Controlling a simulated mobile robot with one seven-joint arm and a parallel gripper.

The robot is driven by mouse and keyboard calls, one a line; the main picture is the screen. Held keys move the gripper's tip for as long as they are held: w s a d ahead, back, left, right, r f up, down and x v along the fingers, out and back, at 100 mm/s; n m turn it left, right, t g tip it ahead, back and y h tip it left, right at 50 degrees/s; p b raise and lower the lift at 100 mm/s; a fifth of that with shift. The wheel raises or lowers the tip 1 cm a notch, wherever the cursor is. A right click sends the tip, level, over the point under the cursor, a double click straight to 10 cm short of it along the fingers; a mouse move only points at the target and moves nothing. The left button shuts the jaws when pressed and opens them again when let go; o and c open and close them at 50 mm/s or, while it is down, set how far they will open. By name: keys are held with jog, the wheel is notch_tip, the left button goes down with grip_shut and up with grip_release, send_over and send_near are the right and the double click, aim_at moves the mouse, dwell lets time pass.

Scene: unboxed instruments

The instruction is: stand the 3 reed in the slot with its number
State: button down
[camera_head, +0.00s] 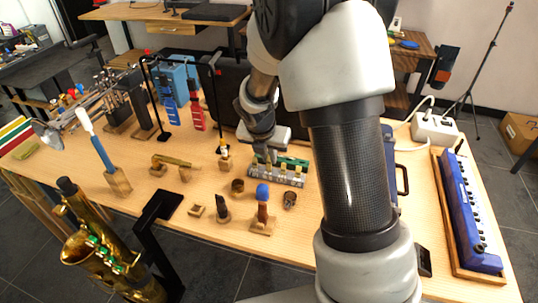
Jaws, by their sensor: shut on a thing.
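A grey slotted rack (273,181) with a green back stands on the wooden table near the middle of the view. Several small pale upright pieces, which look like reeds, show at it; their numbers are too small to read. My gripper (265,157) points down over the left part of the rack. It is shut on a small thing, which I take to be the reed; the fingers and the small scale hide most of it. I cannot tell whether the held reed touches a slot.
In front of the rack stand a blue-topped wooden stand (262,206), a dark mouthpiece (223,209) and small rings. A cork-topped stand (224,158) is close on the left. A saxophone (100,245) stands in front.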

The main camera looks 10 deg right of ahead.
jog(key=shift+f+b, duration=0.5)
jog(key=shift+f, duration=0.5)
dwell(0.7)
jog(key=c, duration=1.7)
grip_release()
jog(key=p+v, duration=0.5)
jog(key=v, duration=1.2)
jog(key=shift+r, duration=0.2)
jog(key=shift+a, duration=0.1)
